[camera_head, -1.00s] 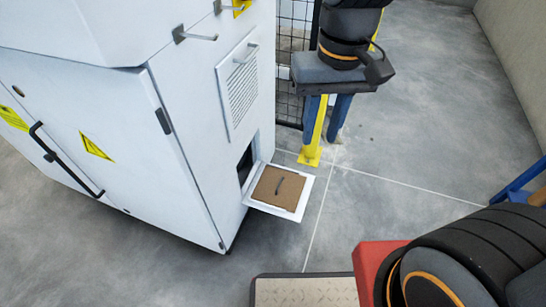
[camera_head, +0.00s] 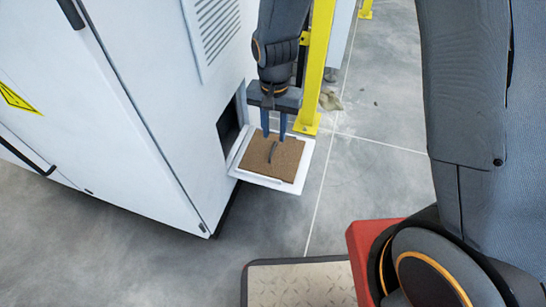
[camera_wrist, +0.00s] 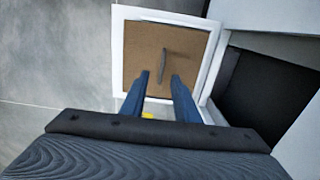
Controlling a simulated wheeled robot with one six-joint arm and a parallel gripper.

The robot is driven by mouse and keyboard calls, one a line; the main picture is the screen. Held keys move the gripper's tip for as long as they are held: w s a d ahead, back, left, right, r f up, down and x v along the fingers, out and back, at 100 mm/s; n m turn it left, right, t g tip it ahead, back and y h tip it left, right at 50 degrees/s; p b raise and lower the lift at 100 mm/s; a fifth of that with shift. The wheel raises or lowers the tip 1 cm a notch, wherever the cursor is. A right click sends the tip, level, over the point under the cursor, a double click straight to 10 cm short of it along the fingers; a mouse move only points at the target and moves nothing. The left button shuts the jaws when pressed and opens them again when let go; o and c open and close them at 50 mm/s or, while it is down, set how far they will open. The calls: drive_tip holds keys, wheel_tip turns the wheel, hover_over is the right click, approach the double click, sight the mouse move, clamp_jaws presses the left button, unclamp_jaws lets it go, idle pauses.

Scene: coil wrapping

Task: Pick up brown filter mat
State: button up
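The brown filter mat (camera_head: 283,160) lies flat in a white frame (camera_head: 272,183) that sticks out of the white cabinet. A dark curved handle (camera_head: 273,152) stands on the middle of the mat. My gripper (camera_head: 274,137) points down over the far edge of the mat, with its two blue fingers apart and nothing between them. In the wrist view the mat (camera_wrist: 150,45) and its handle (camera_wrist: 165,66) lie beyond the fingertips (camera_wrist: 160,74), with the handle roughly in line with the gap. I cannot tell the exact height of the fingertips above the mat.
The white cabinet (camera_head: 130,120) stands at left, with a dark opening (camera_head: 228,125) behind the frame. A yellow post (camera_head: 318,65) stands close behind my gripper. The grey floor (camera_head: 370,200) to the right of the frame is clear.

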sight(272, 158)
drive_tip(key=shift+w+a+f+b, duration=0.1)
drive_tip(key=shift+f+b, duration=1.05)
drive_tip(key=shift+f, duration=0.6)
drive_tip(key=shift+a+f+b, duration=0.1)
drive_tip(key=shift+f+b, duration=1)
drive_tip(key=shift+f, duration=0.65)
clamp_jaws()
